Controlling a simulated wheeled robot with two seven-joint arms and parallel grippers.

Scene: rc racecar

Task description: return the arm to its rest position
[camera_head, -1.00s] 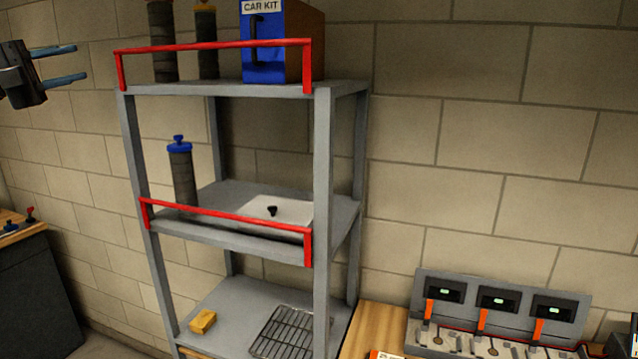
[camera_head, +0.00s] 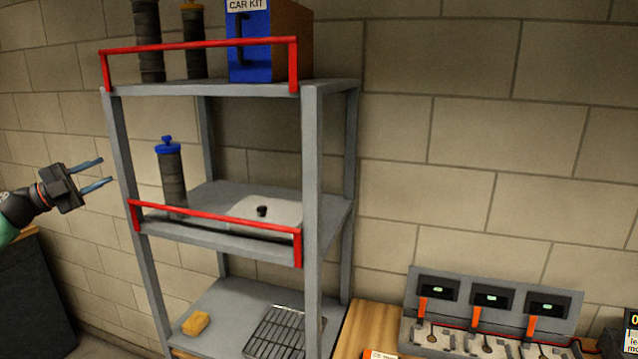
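My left gripper (camera_head: 98,174) comes in from the left edge of the head view. Its two blue fingers are apart with nothing between them. It is in the air to the left of the grey shelf rack (camera_head: 312,180), at about the height of the middle shelf and apart from the rack's left post as seen here. My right gripper is not in view.
The top shelf bears a blue car kit box (camera_head: 250,45) and two dark cylinders. The middle shelf bears a blue-capped cylinder (camera_head: 172,178) and a white lidded item (camera_head: 270,209). Below are a yellow block (camera_head: 196,323) and a wire rack (camera_head: 286,332). A charger-like unit (camera_head: 487,310) stands right.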

